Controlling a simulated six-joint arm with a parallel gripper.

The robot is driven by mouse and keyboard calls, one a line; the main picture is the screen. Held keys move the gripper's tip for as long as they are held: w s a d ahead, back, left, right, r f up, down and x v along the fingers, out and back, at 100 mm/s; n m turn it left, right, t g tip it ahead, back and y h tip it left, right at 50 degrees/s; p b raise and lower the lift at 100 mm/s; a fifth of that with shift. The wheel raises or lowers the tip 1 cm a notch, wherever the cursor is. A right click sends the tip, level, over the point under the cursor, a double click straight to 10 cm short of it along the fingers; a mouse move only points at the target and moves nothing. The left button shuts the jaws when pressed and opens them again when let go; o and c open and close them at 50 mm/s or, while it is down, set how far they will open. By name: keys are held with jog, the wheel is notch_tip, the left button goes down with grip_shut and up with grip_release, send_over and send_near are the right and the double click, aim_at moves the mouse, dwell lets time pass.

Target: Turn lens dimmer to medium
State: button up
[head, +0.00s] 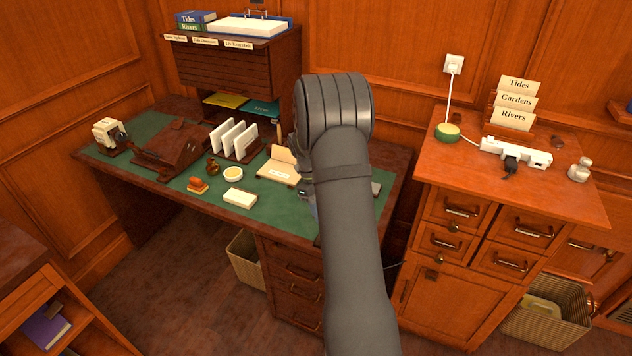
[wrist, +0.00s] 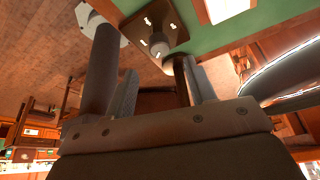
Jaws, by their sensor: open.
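In the wrist view a small brown plate with pale marks (wrist: 166,27) sits at the edge of the green desk top, with a dark round knob-like part on it; this looks like the lens dimmer. Its setting is too small to read. My gripper (wrist: 152,84) is open, with its fingers apart and nothing seen between them. The plate shows beyond the gap between the fingers, apart from them. A dark, shiny-rimmed round thing, possibly the lens (wrist: 285,78), is at the right. In the head view my arm hides the dimmer, the lens and most of the gripper.
The green-topped desk (head: 145,130) holds a card rack (head: 233,140), a stamp (head: 198,184), a small white dish (head: 233,174) and a beige stand (head: 279,167), close left of my arm. A wooden cabinet (head: 560,190) with a power strip (head: 516,150) stands right.

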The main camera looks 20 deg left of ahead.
jog(key=v, duration=1.1)
jog(key=d+f+m, duration=0.2)
jog(key=f+m, duration=0.3)
jog(key=m, duration=0.5)
jog(key=s+d+f+m+t, duration=0.1)
jog(key=f+m, duration=0.4)
jog(key=m, duration=0.6)
jog(key=s+d+f+m, duration=0.1)
jog(key=d+f+m, duration=0.2)
jog(key=f+m, duration=0.3)
jog(key=shift+s+d+m+t, duration=0.1)
jog(key=shift+d+m+t, duration=0.1)
jog(key=shift+m, duration=0.95)
jog(key=shift+s+d+m+t, duration=0.1)
jog(key=shift+m+t, duration=0.1)
jog(key=shift+m, duration=0.95)
